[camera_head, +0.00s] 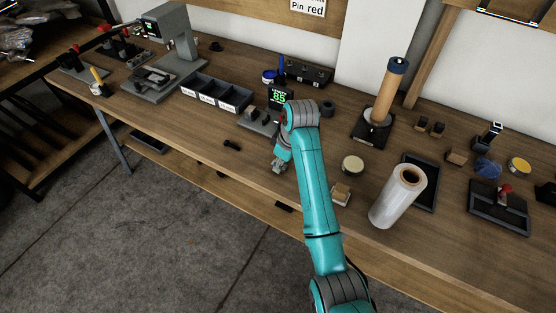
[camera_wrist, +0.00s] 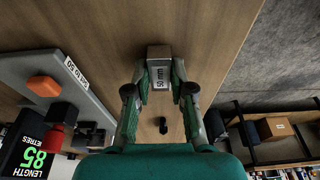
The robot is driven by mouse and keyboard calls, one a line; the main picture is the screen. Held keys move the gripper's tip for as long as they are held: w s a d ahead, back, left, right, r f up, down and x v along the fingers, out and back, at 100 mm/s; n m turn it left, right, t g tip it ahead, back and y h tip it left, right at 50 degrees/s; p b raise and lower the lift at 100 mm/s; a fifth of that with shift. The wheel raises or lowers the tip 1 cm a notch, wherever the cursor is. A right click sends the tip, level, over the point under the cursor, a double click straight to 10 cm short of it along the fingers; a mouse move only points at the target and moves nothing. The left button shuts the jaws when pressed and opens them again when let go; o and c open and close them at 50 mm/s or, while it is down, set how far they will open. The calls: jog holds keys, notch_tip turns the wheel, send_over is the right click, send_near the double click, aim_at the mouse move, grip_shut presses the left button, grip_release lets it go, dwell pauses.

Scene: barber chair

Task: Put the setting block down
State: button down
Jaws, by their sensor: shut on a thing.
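The setting block (camera_wrist: 159,72) is a grey block marked "50 mm" in the wrist view. My gripper (camera_wrist: 160,86) is shut on it, with one finger at each side. In the head view my gripper (camera_head: 279,165) is over the front part of the wooden workbench (camera_head: 240,170), and the block cannot be made out there. I cannot tell whether the block touches the bench top. The length gauge (camera_head: 263,121) with a green "85" display stands behind my gripper; its grey base (camera_wrist: 62,77) shows at the left in the wrist view.
A small dark object (camera_head: 232,144) lies left of my gripper; a dark piece (camera_wrist: 162,125) shows between the fingers. A round tin (camera_head: 353,164), a small tan block (camera_head: 341,192) and a white roll (camera_head: 398,196) stand to the right. Labelled bins (camera_head: 217,94) are behind left. Bare wood surrounds my gripper.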

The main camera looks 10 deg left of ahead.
jog(key=shift+f, duration=0.1)
jog(key=c, duration=1)
grip_release()
